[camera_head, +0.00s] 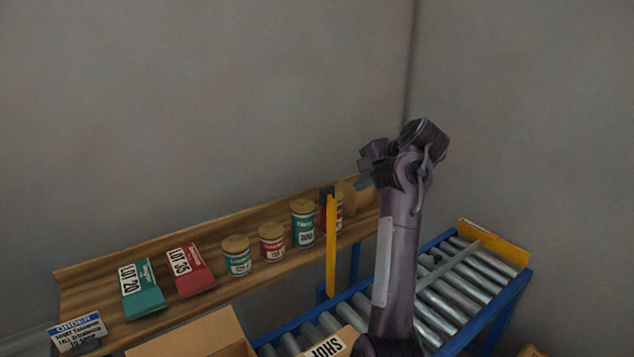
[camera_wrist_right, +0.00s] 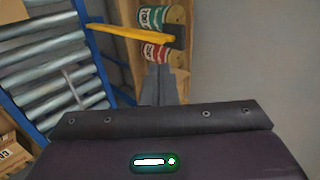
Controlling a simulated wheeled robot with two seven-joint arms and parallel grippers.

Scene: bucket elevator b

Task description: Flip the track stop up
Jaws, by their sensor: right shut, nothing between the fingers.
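A yellow bar with a dark end (camera_head: 331,245) stands upright at the conveyor's shelf side; it looks like the track stop, though I cannot be certain. It also shows in the right wrist view (camera_wrist_right: 130,33), its dark end near my fingertips. My right gripper (camera_head: 364,178) is shut and empty, just right of the bar's top in the head view. In the right wrist view the grey fingers (camera_wrist_right: 158,72) point toward the shelf jars, with a visible gap to the bar. My left gripper is not in view.
The blue-framed roller conveyor (camera_head: 465,290) has a thin grey bar (camera_head: 450,259) across it and a yellow end plate (camera_head: 494,242). The wooden shelf (camera_head: 90,283) holds several jars (camera_head: 303,224) and two packets (camera_head: 190,271). A "SHOP" box (camera_head: 340,342) sits on the rollers.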

